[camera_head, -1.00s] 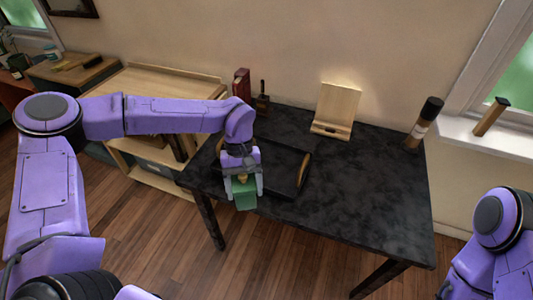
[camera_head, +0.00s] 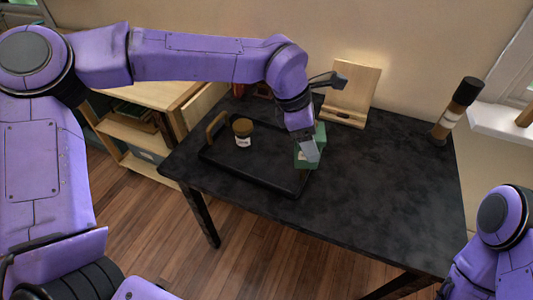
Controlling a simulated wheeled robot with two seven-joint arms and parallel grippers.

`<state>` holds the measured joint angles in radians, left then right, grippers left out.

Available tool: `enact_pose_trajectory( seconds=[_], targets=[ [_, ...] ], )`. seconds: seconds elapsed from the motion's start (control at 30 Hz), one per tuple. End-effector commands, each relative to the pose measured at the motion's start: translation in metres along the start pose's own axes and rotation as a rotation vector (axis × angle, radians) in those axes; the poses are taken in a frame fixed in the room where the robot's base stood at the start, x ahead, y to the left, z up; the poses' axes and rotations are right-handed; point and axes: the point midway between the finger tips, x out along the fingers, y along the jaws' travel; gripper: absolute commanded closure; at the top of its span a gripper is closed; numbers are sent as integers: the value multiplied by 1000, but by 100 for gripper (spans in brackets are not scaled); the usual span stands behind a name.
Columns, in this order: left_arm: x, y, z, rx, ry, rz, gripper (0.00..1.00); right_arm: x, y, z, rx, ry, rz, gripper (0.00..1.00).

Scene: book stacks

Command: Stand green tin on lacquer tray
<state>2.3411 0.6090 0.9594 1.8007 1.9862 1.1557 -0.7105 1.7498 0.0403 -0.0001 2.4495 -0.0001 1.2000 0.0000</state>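The green tin (camera_head: 306,162) is at the right end of the black lacquer tray (camera_head: 235,168), partly hidden behind my gripper. My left gripper (camera_head: 310,152) reaches down from above, and its grey finger lies against the tin. It appears shut on it. I cannot tell whether the tin touches the tray or is held over its right edge. A small jar with a brown lid (camera_head: 242,132) stands on the left part of the tray. The tray's left wooden handle (camera_head: 216,125) shows; its right handle is hidden. My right gripper is out of view; only its arm shows at lower right.
The tray lies on a black table (camera_head: 385,190) whose right half is largely clear. A wooden stand (camera_head: 352,95) is at the back, and a dark-capped cylinder (camera_head: 456,108) is at the back right corner. A wooden shelf (camera_head: 135,130) stands left of the table.

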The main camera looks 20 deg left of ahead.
Motion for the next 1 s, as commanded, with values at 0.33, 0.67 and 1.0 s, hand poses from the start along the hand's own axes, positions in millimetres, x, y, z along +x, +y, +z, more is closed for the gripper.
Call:
enact_pose_trajectory(
  seconds=[0.33,0.67,1.0],
  targets=[
    [27,80,-64,-7,4,-5,61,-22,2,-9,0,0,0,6],
    [62,112,-100,-4,4,-2,61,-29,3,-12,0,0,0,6],
    [90,111,-109,-1,1,-1,61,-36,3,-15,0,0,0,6]
  ],
)
